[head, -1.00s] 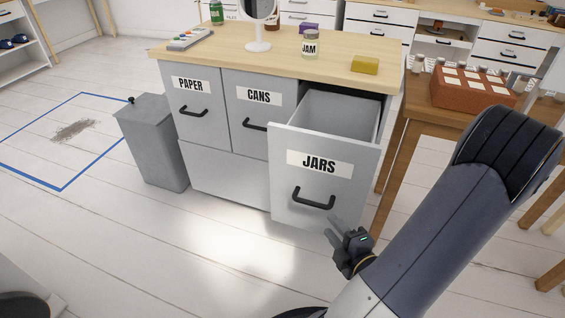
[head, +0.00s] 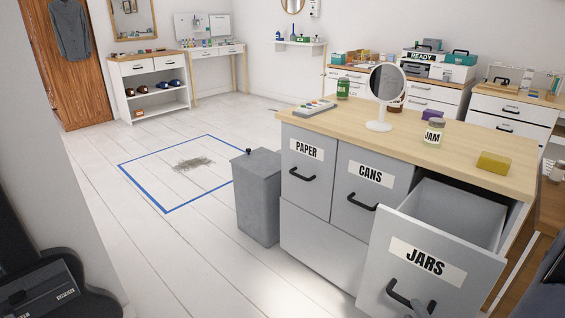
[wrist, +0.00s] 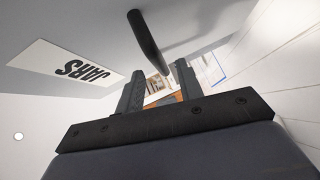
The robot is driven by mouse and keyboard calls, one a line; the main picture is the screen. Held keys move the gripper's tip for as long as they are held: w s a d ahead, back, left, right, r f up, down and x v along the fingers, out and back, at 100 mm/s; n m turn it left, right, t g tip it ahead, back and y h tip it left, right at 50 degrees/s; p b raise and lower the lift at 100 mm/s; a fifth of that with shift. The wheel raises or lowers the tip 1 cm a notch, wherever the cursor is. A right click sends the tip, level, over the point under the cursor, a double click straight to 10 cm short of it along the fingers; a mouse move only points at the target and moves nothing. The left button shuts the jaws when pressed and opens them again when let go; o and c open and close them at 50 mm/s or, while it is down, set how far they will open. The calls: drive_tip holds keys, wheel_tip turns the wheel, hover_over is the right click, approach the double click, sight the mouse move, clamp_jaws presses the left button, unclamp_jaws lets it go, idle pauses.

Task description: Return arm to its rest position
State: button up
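My gripper (wrist: 160,82) shows in the wrist view with its two dark fingers apart and nothing between them. The black handle (wrist: 148,42) of the JARS drawer is just beyond the fingertips; I cannot tell whether they touch. In the head view the JARS drawer (head: 384,262) is pulled open and looks empty as far as I see inside. Its handle (head: 396,294) is at the bottom edge, with a grey fingertip beside it. Most of my arm is outside the head view.
A grey bin (head: 257,195) stands left of the cabinet. Open floor (head: 185,260) lies left of the bin.

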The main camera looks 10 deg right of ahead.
sight(407, 300)
drive_tip(key=shift+w+d+f+b, duration=0.1)
drive_tip(key=shift+w+f+b, duration=0.15)
drive_tip(key=shift+w, duration=0.9)
drive_tip(key=shift+w+f+b, duration=0.1)
drive_tip(key=shift+w+b, duration=0.1)
drive_tip(key=shift+w, duration=0.95)
